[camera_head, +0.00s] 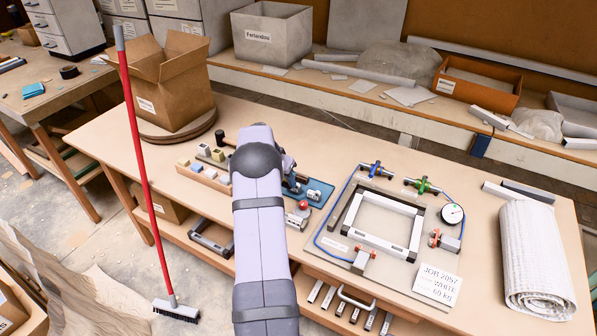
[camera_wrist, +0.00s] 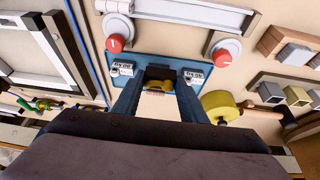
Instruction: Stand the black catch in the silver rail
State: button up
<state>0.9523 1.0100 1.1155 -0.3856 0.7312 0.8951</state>
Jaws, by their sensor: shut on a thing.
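In the wrist view my gripper (camera_wrist: 159,82) is shut on a small dark piece, which looks like the black catch (camera_wrist: 159,73), between its fingertips. A yellow-brown patch shows just behind it, and its lower part is hard to make out. The fingers are over a blue plate (camera_wrist: 178,66) with two small labels. The silver rail (camera_wrist: 185,14) appears to be the long pale bar beyond the plate, at the top of the wrist view, apart from the fingertips. In the head view my arm hides the gripper's tips and most of the blue plate (camera_head: 319,190).
Red-topped knobs (camera_wrist: 114,42) and (camera_wrist: 226,54) flank the plate. A yellow mallet head (camera_wrist: 222,106) is close right of the fingers. A wooden block rack (camera_head: 203,174) stands left of my arm. A white frame (camera_head: 383,222) on a board with hoses and clamps stands right.

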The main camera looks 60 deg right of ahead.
jog(key=a, duration=0.5)
jog(key=w+a+f, duration=0.1)
jog(key=a, duration=0.1)
jog(key=shift+a+f+b, duration=0.1)
jog(key=shift+a+b, duration=0.25)
jog(key=shift+a, duration=0.05)
jog(key=shift+f, duration=0.15)
jog(key=shift+f+b, duration=0.85)
jog(key=shift+f, duration=0.95)
jog(key=shift+b, duration=0.6)
jog(key=shift+f+b, duration=0.85)
jog(key=shift+b, duration=0.45)
dwell(1.0)
jog(key=o, duration=1.2)
